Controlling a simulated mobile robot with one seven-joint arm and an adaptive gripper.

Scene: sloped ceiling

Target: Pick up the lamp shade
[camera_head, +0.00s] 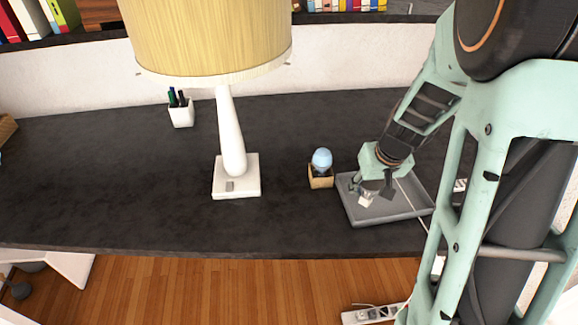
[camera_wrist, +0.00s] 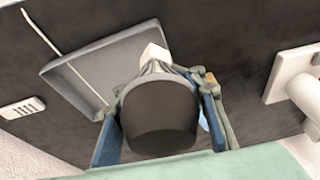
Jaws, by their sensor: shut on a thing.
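My gripper (camera_head: 374,188) is low over the grey tray (camera_head: 395,212) on the dark desk. In the wrist view its fingers (camera_wrist: 160,112) are shut on a dark grey, cup-shaped thing (camera_wrist: 158,120). That thing has a pale tip at its far end and may be a small lamp shade. I cannot tell whether it touches the tray. A large pale-yellow lamp shade (camera_head: 210,35) sits on a white table lamp (camera_head: 232,140) at the desk's left-middle, well apart from my gripper.
A light-blue ball-like thing (camera_head: 322,159) sits in a small wooden holder (camera_head: 320,180) between lamp and tray. A white pen cup (camera_head: 181,113) stands at the back. A white power strip (camera_head: 460,185) lies right of the tray.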

